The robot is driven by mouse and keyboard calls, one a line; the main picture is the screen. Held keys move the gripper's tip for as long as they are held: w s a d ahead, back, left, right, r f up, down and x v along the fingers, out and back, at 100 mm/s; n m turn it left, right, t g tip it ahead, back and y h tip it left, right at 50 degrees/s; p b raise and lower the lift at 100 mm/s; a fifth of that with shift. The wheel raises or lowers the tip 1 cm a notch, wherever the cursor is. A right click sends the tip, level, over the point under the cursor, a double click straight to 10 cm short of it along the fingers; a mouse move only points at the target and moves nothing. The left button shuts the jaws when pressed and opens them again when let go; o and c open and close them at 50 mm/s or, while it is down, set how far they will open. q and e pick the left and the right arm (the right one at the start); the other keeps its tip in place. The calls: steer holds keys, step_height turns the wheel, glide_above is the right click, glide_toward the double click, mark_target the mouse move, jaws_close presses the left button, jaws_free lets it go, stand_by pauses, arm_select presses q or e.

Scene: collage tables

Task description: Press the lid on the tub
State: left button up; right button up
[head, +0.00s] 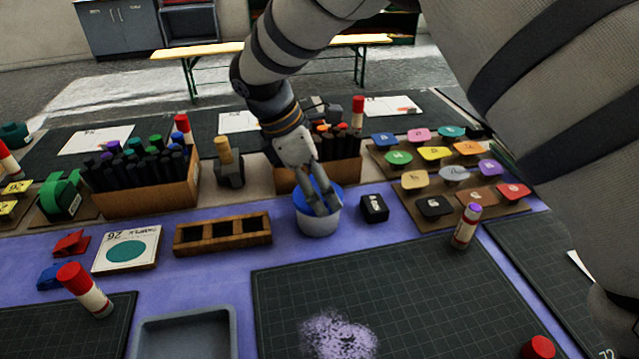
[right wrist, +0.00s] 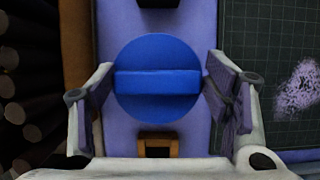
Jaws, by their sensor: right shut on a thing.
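The tub (head: 318,222) is pale grey and round, and stands upright on the purple tabletop in the middle of the head view. The round blue lid (head: 300,197) is at the tub's mouth; I cannot tell if it is fully seated. In the right wrist view the lid (right wrist: 155,55) shows from above, with a raised blue grip bar (right wrist: 158,83) across it. My right gripper (head: 331,207) points down at the lid, its fingers at the two ends of the bar, shut on it. The right gripper (right wrist: 161,98) hides part of the tub. My left gripper is not in view.
A small black box (head: 374,208) stands just right of the tub. A wooden three-slot tray (head: 222,247) lies to the left. Marker crates (head: 150,198) stand behind. A glue stick (head: 466,226) and dark cutting mat (head: 400,290) are in front and right.

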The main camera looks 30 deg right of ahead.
steer(key=o, duration=0.9)
steer(key=shift+o, duration=0.8)
steer(key=shift+r+p, duration=0.5)
steer(key=shift+r, duration=3)
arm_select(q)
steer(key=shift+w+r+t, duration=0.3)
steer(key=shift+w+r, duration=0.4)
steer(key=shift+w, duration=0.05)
